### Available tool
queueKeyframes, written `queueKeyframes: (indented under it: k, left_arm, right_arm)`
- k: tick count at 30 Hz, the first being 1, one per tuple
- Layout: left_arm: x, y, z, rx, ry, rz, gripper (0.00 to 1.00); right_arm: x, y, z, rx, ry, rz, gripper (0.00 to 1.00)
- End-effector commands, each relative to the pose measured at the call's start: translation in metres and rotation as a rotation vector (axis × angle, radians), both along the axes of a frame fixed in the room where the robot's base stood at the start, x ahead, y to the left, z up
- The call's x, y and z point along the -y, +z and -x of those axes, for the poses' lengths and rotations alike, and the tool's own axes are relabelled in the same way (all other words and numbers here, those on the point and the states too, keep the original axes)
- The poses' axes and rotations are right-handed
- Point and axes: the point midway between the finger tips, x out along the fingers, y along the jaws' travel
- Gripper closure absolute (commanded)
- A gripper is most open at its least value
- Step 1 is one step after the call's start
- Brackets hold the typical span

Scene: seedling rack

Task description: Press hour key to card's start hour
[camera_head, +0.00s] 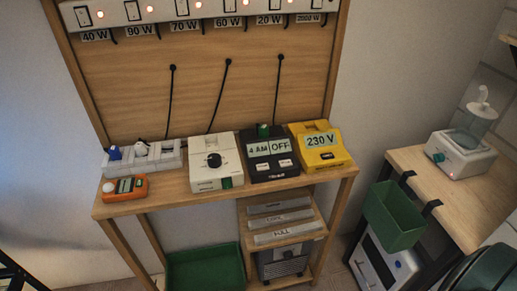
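A black timer box (273,176) stands on the wooden bench shelf. Its display (258,149) reads 4 AM, with OFF (280,145) beside it. Two small pale keys (257,167) and (285,163) sit below the display; their lettering is too small to read. A green part (263,130) stands up at the timer's back edge. I cannot make out a card with a start hour. Neither of my grippers shows in the head view.
A white box with a black dial (213,160) stands left of the timer, and a yellow 230 V box (320,157) right. A power strip (144,158) and orange meter (125,188) lie further left. Green bins (393,215) and (206,270) sit lower. A side table (450,190) stands right.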

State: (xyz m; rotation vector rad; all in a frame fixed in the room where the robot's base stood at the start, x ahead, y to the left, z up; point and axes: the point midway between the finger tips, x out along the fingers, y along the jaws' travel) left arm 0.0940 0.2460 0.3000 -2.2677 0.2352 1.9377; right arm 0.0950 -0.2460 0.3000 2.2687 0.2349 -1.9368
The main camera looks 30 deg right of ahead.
Motion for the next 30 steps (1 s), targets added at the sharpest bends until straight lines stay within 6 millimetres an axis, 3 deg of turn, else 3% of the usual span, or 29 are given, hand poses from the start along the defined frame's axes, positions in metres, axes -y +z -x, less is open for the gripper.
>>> queueKeyframes:
  k: [12, 13, 18, 19, 30]
  left_arm:
    - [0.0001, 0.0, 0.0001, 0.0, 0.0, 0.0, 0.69]
    - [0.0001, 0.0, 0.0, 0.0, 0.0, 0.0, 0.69]
    - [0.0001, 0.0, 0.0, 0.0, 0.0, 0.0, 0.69]
    - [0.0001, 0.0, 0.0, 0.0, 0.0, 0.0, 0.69]
    - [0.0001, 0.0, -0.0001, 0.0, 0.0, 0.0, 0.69]
  right_arm:
    - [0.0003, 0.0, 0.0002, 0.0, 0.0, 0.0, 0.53]
    - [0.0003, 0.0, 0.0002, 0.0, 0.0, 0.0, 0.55]
    - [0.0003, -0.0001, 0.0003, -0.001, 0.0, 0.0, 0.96]
    - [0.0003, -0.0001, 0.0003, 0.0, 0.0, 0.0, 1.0]
    - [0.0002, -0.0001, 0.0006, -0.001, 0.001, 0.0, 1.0]
